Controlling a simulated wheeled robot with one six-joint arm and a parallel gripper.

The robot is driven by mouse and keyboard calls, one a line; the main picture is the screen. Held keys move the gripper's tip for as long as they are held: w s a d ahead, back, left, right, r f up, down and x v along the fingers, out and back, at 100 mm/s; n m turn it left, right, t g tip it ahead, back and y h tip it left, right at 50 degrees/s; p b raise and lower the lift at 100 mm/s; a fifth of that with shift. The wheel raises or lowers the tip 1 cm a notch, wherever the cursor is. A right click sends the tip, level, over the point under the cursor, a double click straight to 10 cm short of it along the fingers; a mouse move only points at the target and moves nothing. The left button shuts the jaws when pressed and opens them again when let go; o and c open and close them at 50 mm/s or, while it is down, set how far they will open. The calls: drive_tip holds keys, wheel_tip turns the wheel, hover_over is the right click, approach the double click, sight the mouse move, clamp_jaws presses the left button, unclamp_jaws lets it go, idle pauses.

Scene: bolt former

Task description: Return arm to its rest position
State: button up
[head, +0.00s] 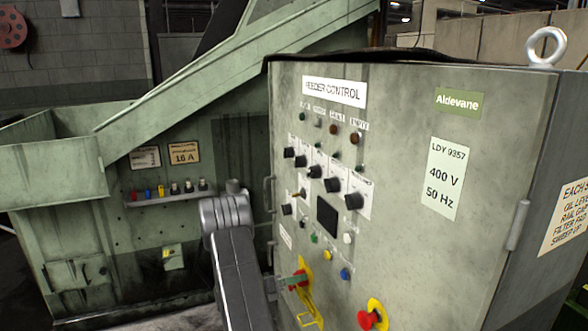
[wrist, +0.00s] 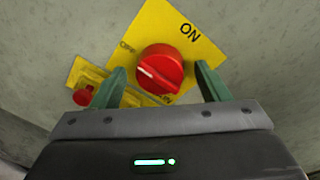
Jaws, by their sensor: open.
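My gripper (wrist: 161,67) is open in the wrist view, with one green finger to each side of a red rotary knob (wrist: 160,72). The fingers look apart from the knob; I cannot tell how far the tips are from the panel. The knob sits on a yellow plate (wrist: 206,56) marked ON and OFF, and a white line shows on its left half. In the head view the red switch (head: 299,279) is low on the feeder control cabinet (head: 400,110).
A red emergency button (head: 368,319) on yellow stands at the cabinet's lower front. Dark knobs (head: 332,185) and several buttons cover the panel above. Cabinet handles (head: 269,195) stick out near my arm. A green hopper machine (head: 60,170) stands at left.

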drive_tip(key=m+b, duration=0.4)
drive_tip(key=b, duration=0.1)
drive_tip(key=m+b, duration=0.4)
drive_tip(key=b, duration=0.2)
drive_tip(key=m+t+b, duration=0.1)
drive_tip(key=m+b, duration=0.4)
drive_tip(key=b, duration=0.1)
drive_tip(key=shift+s+f, duration=0.1)
drive_tip(key=shift+f, duration=0.15)
drive_tip(key=shift+r+b, duration=0.1)
drive_tip(key=shift+b, duration=0.3)
